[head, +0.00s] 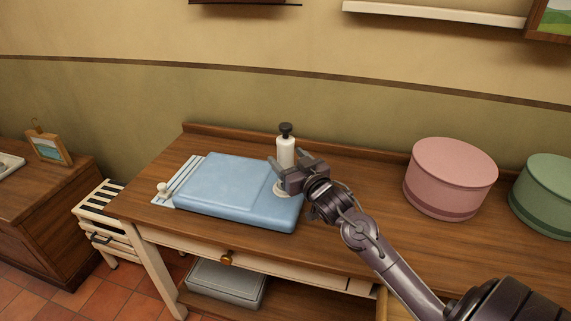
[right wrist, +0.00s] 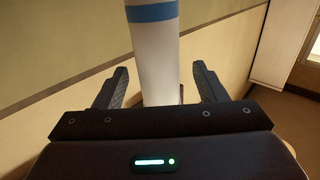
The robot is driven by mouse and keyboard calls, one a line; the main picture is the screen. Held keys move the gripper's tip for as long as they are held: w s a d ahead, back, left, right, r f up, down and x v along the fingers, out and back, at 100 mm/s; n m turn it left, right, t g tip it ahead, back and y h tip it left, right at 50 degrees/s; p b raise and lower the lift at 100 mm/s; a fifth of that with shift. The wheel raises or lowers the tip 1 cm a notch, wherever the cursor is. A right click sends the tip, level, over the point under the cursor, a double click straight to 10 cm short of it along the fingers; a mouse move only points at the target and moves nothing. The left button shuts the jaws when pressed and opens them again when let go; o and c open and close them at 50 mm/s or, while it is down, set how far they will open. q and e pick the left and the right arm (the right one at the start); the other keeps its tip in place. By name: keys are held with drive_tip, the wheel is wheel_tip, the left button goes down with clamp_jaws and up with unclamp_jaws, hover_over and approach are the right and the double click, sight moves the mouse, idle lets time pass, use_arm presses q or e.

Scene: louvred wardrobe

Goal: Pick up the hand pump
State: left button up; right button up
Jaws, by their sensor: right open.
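The hand pump is a white upright cylinder (head: 285,152) with a black knob on top, at the back of the wooden table. It also shows in the right wrist view as a white tube (right wrist: 155,62) with a blue band. My right gripper (head: 286,165) is open at the pump, with one finger on each side of the tube in the wrist view. I cannot tell whether either finger touches it. The lower part of the pump is partly hidden by the gripper in the head view. My left gripper is not in view.
A pink round box (head: 450,178) and a green round box (head: 545,193) stand to the right. A raised ledge runs along the table's back.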

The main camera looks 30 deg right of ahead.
drive_tip(key=shift+w+d, duration=0.2)
drive_tip(key=shift+w, duration=1.75)
drive_tip(key=c, duration=1.1)
drive_tip(key=shift+c, duration=0.7)
drive_tip(key=shift+r, duration=0.15)
